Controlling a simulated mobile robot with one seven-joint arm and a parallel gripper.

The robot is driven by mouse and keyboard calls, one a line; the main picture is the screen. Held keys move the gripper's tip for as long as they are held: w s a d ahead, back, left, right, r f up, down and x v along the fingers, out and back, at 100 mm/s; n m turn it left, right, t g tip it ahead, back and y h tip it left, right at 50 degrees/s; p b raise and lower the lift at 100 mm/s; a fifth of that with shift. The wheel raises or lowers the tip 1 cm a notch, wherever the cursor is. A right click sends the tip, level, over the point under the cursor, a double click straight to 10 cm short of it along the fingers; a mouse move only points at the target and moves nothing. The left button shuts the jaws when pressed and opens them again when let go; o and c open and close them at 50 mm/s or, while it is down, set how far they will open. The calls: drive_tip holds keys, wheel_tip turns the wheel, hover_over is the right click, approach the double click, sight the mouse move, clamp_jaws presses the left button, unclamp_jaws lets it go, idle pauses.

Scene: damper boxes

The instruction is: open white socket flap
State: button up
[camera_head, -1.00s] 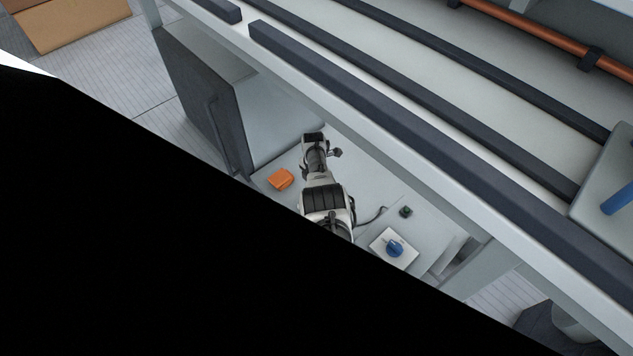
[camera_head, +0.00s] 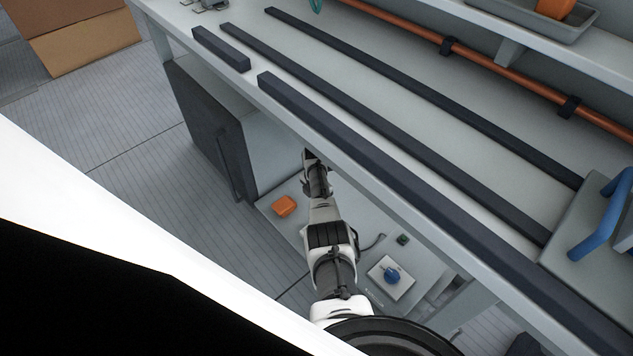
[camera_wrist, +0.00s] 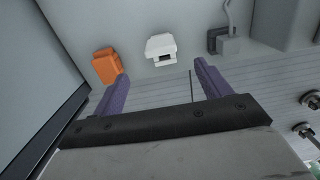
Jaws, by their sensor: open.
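The white socket (camera_wrist: 161,46) is in the wrist view, top middle, on a pale grey panel. A dark opening or gap shows along its lower edge; I cannot tell how far its flap stands open. My gripper (camera_wrist: 158,78) is open, its two purple fingers apart and empty. The socket lies beyond the fingertips, between them in the picture, with no contact visible. In the head view my arm reaches under the bench, and its end and the white socket are hidden there.
An orange box (camera_wrist: 106,66) sits left of the socket, also in the head view (camera_head: 284,206). A grey fitting (camera_wrist: 222,41) is on the right. A blue knob on a white plate (camera_head: 391,275) and a dark cabinet door (camera_head: 211,133) flank my arm under the bench (camera_head: 400,165).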

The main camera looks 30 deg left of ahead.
wheel_tip(320, 180, up, 5)
drive_tip(key=shift+s+r+p, duration=0.15)
drive_tip(key=shift+r+p, duration=0.05)
drive_tip(key=shift+p, duration=0.55)
